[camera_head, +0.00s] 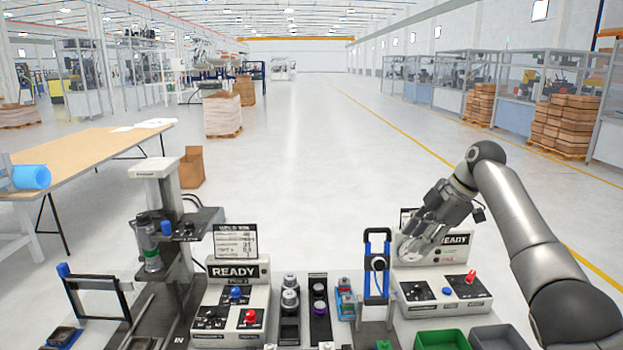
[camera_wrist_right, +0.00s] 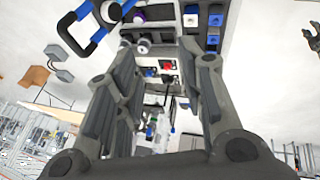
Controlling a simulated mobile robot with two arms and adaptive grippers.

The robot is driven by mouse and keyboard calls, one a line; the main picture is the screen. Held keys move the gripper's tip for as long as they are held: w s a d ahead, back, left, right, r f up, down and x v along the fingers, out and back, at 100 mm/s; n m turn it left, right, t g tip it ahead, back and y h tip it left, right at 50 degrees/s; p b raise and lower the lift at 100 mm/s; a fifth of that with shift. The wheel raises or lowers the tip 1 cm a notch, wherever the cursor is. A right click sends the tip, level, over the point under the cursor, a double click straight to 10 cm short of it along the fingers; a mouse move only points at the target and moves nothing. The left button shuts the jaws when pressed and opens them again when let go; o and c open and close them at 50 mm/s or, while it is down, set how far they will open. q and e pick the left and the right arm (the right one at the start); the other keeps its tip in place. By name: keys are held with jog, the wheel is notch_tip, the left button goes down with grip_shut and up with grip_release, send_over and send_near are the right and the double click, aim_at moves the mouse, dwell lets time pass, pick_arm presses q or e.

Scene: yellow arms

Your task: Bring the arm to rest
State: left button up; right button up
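My right arm comes in from the right, and its gripper (camera_head: 418,245) is raised in front of the right-hand READY panel (camera_head: 453,241), partly covering it. I cannot tell whether it touches the panel. In the right wrist view the two fingers of this gripper (camera_wrist_right: 162,65) are spread apart with nothing between them. Beyond the gap lies a panel with red and blue buttons (camera_wrist_right: 158,69). My left arm and gripper do not show in the head view.
A green bin (camera_head: 442,340) and grey bin (camera_head: 497,338) lie in front. A second READY box (camera_head: 232,272) and press stand (camera_head: 158,190) are left.

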jog(key=s+a+f+m+h, duration=0.15)
jog(key=s+f, duration=0.35)
jog(key=f, duration=0.5)
jog(key=s+a+f+m, duration=0.25)
jog(key=s+f, duration=0.25)
jog(key=f, duration=0.5)
jog(key=s+a+f+m+h, duration=0.1)
jog(key=s+a+f+m, duration=0.3)
jog(key=f, duration=0.6)
jog(key=s+f, duration=0.4)
jog(key=s, duration=0.5)
jog(key=s+d+r+m+h, duration=0.15)
jog(key=s+m, duration=0.35)
jog(key=s, duration=0.6)
jog(key=s+d+r+m, duration=0.1)
jog(key=s+d+m, duration=0.25)
jog(key=s, duration=0.85)
notch_tip(320, 180, down, 32)
jog(key=s+b, duration=0.1)
jog(key=b, duration=0.5)
pick_arm(q)
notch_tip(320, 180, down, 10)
jog(key=b, duration=0.3)
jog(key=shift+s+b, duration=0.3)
jog(key=shift+b, duration=0.1)
pick_arm(e)
jog(key=s+d+f+g, duration=0.2)
jog(key=s+f, duration=1.5)
jog(key=f, duration=0.3)
